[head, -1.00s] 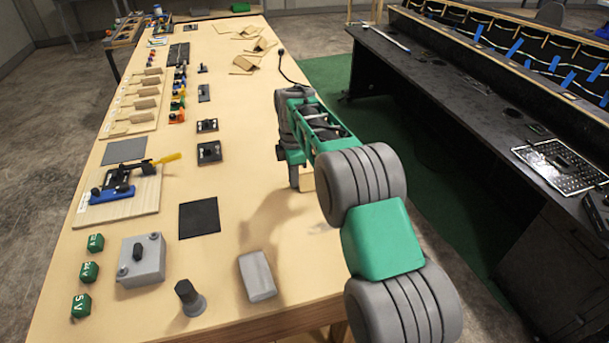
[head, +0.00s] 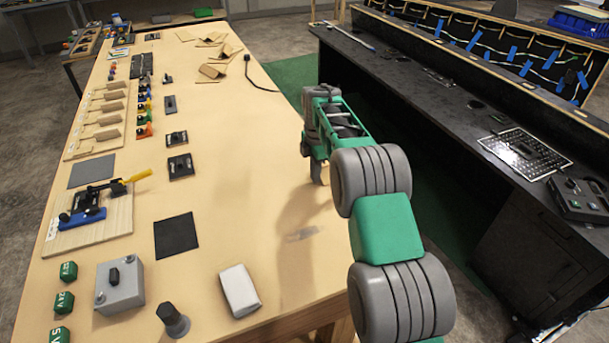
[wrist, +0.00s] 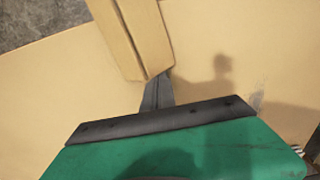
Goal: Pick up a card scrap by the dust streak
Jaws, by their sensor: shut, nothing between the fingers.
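A tan folded card scrap (wrist: 130,40) fills the top middle of the wrist view, its lower end at my gripper's fingertips. My gripper (wrist: 160,85) shows there as narrow dark fingers close together with no visible gap. The scrap meets or overlaps the tips in the picture; I cannot tell if they touch. In the head view my arm hides most of my gripper, and only a small tan bit (head: 319,174) shows below it, likely the same scrap. The dust streak (head: 303,233) is a grey smudge on the table, nearer than my gripper. A grey smudge also shows right in the wrist view (wrist: 257,99).
More card scraps (head: 215,70) lie at the table's far end beside a black cable (head: 262,83). A white block (head: 239,291), grey box (head: 120,286) and black square (head: 176,235) occupy the near part. The table's right edge runs under my arm; a dark console (head: 440,90) stands beyond.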

